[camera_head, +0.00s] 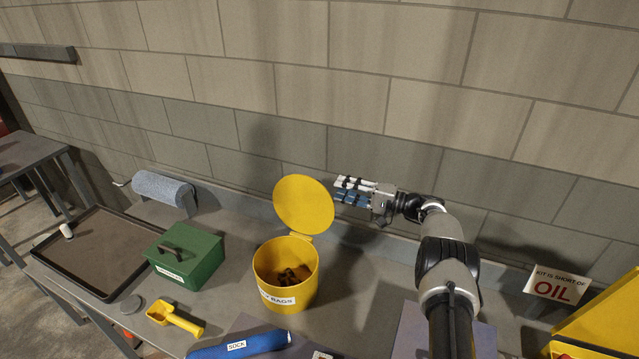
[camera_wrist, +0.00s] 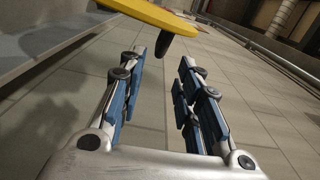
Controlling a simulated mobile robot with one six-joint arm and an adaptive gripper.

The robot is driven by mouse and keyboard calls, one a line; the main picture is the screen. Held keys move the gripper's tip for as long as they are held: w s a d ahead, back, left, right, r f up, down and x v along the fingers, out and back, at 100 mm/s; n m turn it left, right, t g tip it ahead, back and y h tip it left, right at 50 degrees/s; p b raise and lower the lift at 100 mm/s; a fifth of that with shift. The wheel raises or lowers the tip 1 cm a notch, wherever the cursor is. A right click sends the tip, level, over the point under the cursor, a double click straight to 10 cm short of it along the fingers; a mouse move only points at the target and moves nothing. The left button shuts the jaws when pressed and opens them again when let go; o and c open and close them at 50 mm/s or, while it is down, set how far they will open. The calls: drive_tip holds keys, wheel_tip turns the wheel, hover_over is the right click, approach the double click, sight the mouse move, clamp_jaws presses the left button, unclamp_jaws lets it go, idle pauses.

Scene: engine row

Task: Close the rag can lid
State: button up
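The yellow rag can (camera_head: 287,292) stands open on the bench, with brown rags (camera_head: 290,275) inside. Its round yellow lid (camera_head: 303,205) is raised on the hinge at the can's back rim. My gripper (camera_head: 340,190) is just right of the raised lid, fingers pointing left toward its edge. In the wrist view, the lid (camera_wrist: 155,14) crosses the top, with a dark part hanging below it. My gripper's fingers (camera_wrist: 165,68) are spread, with nothing between them. I cannot tell whether a fingertip touches the lid.
A green box (camera_head: 185,257) and a yellow scoop (camera_head: 176,320) are left of the can. A blue sock roll (camera_head: 238,345) lies in front. A blue-grey roll (camera_head: 163,188) and dark tray (camera_head: 95,250) are farther left. A block wall rises behind the bench.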

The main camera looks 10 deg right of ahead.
sight(319, 184)
drive_tip(key=shift+b+x, duration=1.4)
drive_tip(key=shift+x, duration=2.8)
drive_tip(key=shift+c, duration=0.5)
drive_tip(key=c, duration=0.5)
drive_tip(key=shift+f, duration=0.1)
clamp_jaws()
drive_tip(key=shift+f, duration=0.1)
